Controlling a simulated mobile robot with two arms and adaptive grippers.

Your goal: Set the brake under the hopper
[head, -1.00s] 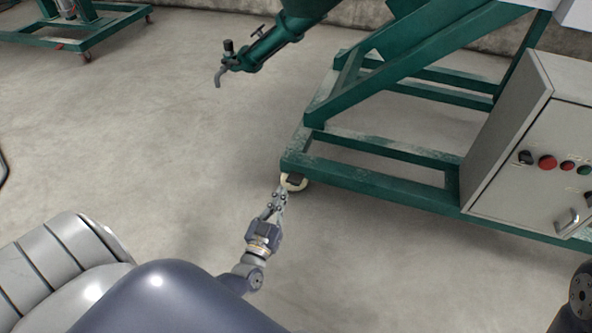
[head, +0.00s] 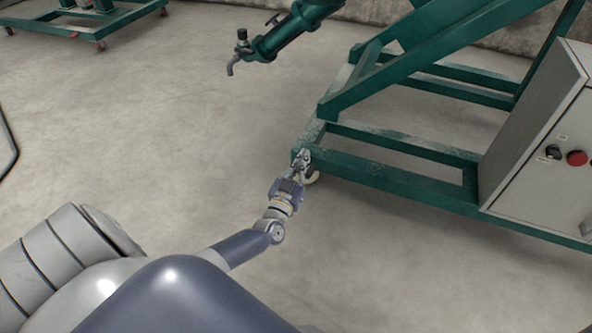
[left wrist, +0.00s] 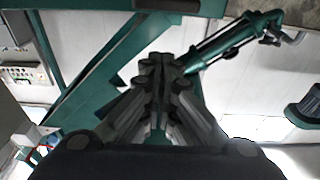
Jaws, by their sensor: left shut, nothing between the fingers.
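The green hopper frame (head: 400,186) stands on the floor at the right in the head view. A pale caster wheel (head: 313,179) shows under its near left corner, partly hidden by my left gripper. The brake on it cannot be made out. My left gripper (head: 303,157) is shut and empty in front of that corner; whether it touches the frame cannot be told. In the left wrist view the shut fingers (left wrist: 162,65) point up toward the green underside of the structure. My right gripper is not in view.
A grey control box (head: 540,140) with buttons is mounted on the frame's right side. A green pipe with a tap (head: 290,35) hangs above the floor. Another green wheeled frame (head: 85,28) stands far left. The floor between is clear.

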